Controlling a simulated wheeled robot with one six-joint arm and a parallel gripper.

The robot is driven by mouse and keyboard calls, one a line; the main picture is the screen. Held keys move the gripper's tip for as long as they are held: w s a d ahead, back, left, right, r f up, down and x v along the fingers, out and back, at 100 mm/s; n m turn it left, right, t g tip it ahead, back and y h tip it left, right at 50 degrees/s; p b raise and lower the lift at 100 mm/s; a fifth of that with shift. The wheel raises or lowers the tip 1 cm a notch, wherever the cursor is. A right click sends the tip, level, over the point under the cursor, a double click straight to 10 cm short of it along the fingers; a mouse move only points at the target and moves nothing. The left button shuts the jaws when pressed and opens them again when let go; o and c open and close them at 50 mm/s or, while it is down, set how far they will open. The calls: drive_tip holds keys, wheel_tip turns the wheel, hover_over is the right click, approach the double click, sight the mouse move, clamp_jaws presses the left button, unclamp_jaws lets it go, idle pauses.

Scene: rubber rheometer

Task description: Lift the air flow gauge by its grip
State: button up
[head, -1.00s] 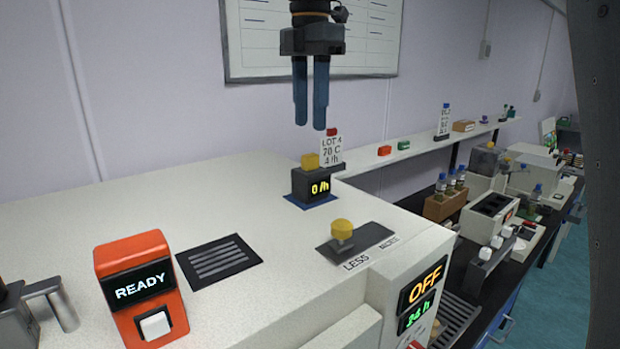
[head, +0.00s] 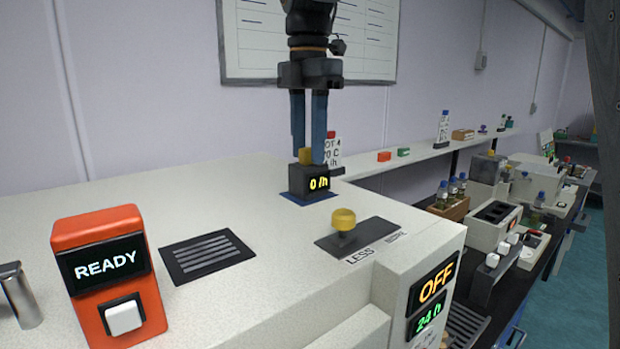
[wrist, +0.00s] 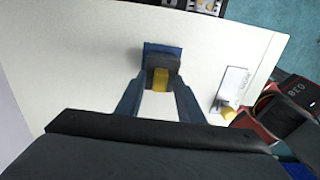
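The air flow gauge (head: 300,182) is a dark box with a lit "0 /h" display, upright on a blue pad (head: 312,199) on the white machine top. Its yellow grip (head: 306,156) sticks up from it. My gripper (head: 308,159) points straight down over the gauge, its two blue fingers either side of the grip. In the wrist view, the grip (wrist: 160,79) shows between the fingertips (wrist: 157,82), with what look like gaps on both sides. My gripper is open and holds nothing. The right finger partly hides the grip in the head view.
A yellow knob (head: 343,220) stands on a dark plate to the front right. An orange READY box (head: 108,270) and a slotted vent (head: 207,256) are at the left. The machine top left of the gauge is clear.

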clamp_jaws()
drive_tip(key=shift+r+p, duration=1.5)
drive_tip(key=shift+r, duration=0.05)
